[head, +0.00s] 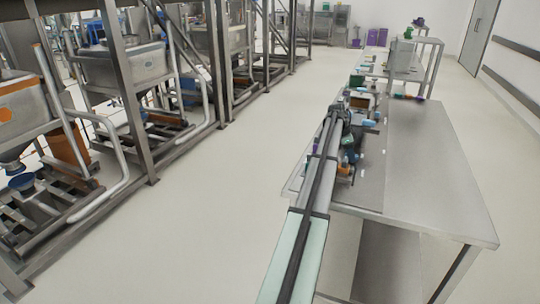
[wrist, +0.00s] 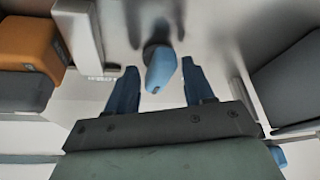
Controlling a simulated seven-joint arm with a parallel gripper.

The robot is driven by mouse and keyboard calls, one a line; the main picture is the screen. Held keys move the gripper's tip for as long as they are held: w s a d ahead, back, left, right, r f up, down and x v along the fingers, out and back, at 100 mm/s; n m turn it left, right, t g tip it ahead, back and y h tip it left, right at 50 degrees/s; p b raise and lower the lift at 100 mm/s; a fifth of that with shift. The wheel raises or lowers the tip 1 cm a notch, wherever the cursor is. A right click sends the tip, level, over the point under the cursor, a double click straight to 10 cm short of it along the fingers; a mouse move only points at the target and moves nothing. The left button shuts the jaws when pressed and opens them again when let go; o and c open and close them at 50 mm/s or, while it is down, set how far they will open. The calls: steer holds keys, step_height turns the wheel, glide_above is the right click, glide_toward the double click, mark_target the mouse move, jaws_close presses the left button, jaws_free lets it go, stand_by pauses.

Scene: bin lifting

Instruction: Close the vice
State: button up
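A blue knob-like handle (wrist: 161,70) on a dark round stem shows in the top middle of the wrist view, against a grey metal surface. It looks like part of the vice, but the vice's jaws cannot be made out for sure. My gripper (wrist: 158,66) has two blue fingers, spread apart, one on each side of the handle. Gaps show between the handle and both fingers, so it is not gripped. In the head view my arm reaches over the left edge of the metal bench (head: 440,170), and its end is too small and cluttered to read.
An orange block (wrist: 28,42) with a dark grey lower part is at the left in the wrist view, beside a pale metal upright (wrist: 80,30). A grey block (wrist: 290,85) is at the right. In the head view, several small parts crowd the bench's left side; its right side is clear.

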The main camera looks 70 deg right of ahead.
steer(key=n, duration=0.2)
steer(key=n+h, duration=0.1)
steer(key=shift+s+a+n+t, duration=0.15)
steer(key=shift+a+n+t, duration=0.15)
steer(key=shift+t, duration=0.1)
steer(key=n+t+h, duration=0.1)
steer(key=n, duration=0.3)
steer(key=shift+s, duration=0.1)
steer(key=v, duration=1.4)
steer(key=w+a+f+n, duration=0.1)
steer(key=w+f, duration=0.3)
steer(key=w, duration=0.5)
steer(key=w+a+f+n, duration=0.1)
steer(key=w+a+f, duration=0.3)
steer(key=w, duration=0.6)
steer(key=w+a+f+n+t+y, duration=0.1)
steer(key=w+a+f+n, duration=0.1)
steer(key=w+f, duration=0.4)
steer(key=shift+w+a, duration=0.25)
steer(key=shift+w, duration=1.95)
steer(key=shift+s, duration=0.1)
